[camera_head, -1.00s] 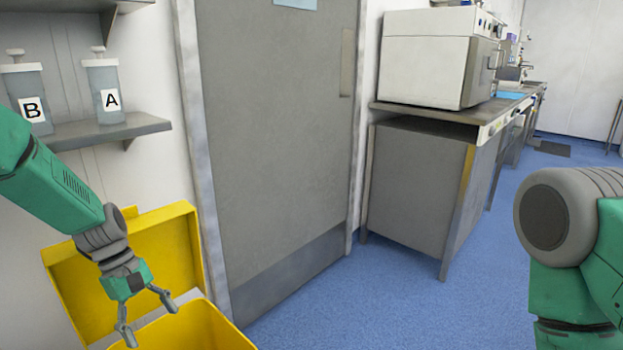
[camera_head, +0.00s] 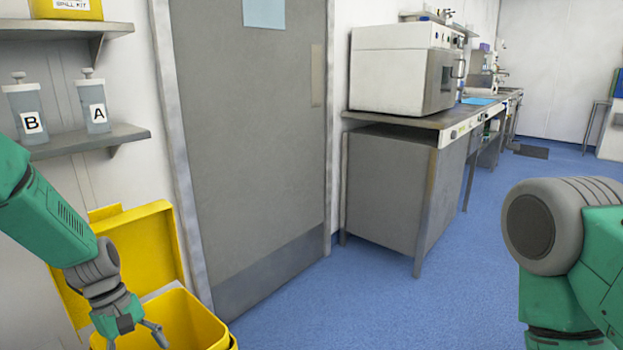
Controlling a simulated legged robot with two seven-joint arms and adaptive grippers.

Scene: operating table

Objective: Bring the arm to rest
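My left arm comes in from the left edge, bent downward. Its gripper (camera_head: 137,341) hangs over the yellow bin (camera_head: 190,318) at the lower left. Its fingers are spread apart and I see nothing between them; the fingertips reach close to the picture's lower edge. My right arm shows only as a green and grey link at the right edge. The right gripper is out of view.
The bin's yellow lid (camera_head: 135,245) stands open against the wall. Bottles B (camera_head: 27,115) and A (camera_head: 94,105) stand on a wall shelf (camera_head: 85,142) above. A grey door (camera_head: 255,140) and a steel bench (camera_head: 390,185) with a white machine (camera_head: 400,70) lie ahead. Blue floor is clear.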

